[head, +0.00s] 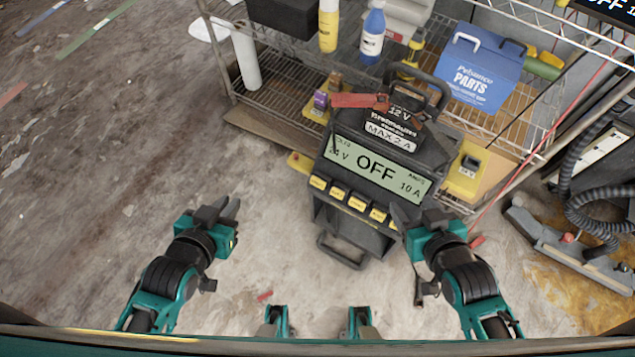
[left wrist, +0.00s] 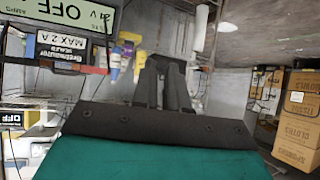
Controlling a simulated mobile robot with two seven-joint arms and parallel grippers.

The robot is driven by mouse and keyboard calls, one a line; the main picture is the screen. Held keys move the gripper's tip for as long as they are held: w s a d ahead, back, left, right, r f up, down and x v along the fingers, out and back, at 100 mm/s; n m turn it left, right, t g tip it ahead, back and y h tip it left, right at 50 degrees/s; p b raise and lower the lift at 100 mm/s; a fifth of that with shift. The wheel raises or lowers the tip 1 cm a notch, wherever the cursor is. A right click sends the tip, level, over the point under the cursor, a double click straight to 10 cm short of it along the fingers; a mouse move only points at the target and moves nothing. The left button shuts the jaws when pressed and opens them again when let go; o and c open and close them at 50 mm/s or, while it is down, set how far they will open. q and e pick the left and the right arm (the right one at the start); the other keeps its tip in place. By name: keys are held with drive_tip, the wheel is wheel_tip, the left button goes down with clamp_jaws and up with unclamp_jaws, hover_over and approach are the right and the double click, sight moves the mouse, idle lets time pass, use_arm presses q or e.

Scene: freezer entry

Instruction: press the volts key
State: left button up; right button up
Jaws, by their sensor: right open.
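The dark charger unit (head: 430,150) stands on the floor in the head view. Its lit display (head: 345,163) reads OFF, with 24 V at the left and 10 A at the right. A row of several yellow keys (head: 337,193) runs below the display; their labels are too small to read, so I cannot tell which is the volts key. My left gripper (head: 229,206) is left of the keys, apart from them; its fingers (left wrist: 165,80) come together in the left wrist view, empty. My right gripper (head: 415,213) is open and empty, close to the right end of the key row.
A wire shelf behind holds bottles, a blue parts box (head: 482,75) and a yellow drill (head: 412,55). A red clamp (head: 358,100) lies on top of the charger. A vacuum head with a grey hose (head: 590,200) is at the right.

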use_arm(q)
clamp_jaws()
drive_tip(key=shift+w, duration=0.15)
idle(0.9)
